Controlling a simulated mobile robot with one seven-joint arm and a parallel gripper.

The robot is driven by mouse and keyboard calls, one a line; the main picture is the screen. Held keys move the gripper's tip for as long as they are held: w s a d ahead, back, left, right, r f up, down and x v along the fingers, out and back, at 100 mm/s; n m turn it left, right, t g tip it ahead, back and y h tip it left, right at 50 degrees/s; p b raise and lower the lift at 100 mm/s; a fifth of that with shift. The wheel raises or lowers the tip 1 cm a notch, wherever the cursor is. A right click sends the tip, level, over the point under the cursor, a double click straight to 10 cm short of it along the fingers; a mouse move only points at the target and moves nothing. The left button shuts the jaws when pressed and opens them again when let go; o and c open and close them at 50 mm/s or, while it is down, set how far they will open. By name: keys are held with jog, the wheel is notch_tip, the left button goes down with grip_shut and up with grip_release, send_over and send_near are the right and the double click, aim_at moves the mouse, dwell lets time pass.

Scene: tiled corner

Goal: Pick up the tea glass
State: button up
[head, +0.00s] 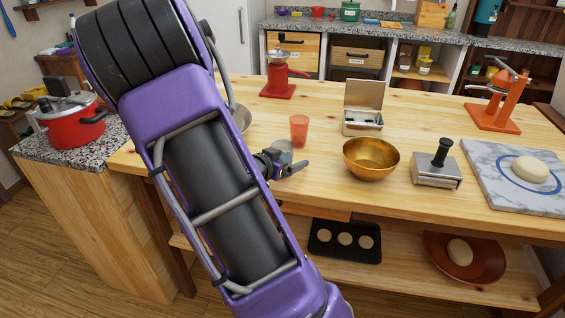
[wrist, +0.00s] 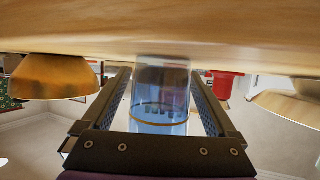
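The tea glass (wrist: 160,108) is clear and bluish with a gold band, and shows between the two fingers of my gripper (wrist: 161,72) in the wrist view. That view looks upside down, with the tabletop along its top edge. The fingers are apart on either side of the glass, with narrow gaps near the tips. In the head view my gripper (head: 290,168) is low over the front part of the wooden table (head: 330,190). The glass is hard to make out there, a pale see-through shape (head: 284,146) at the gripper.
A red-orange tumbler (head: 299,129) stands just behind my gripper. A golden bowl (head: 371,158) is to the right, with an open metal tin (head: 362,120) behind it. A red grinder (head: 283,78) stands farther back. A metal bowl is partly hidden behind my arm.

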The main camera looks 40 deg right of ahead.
jog(key=c, duration=1.3)
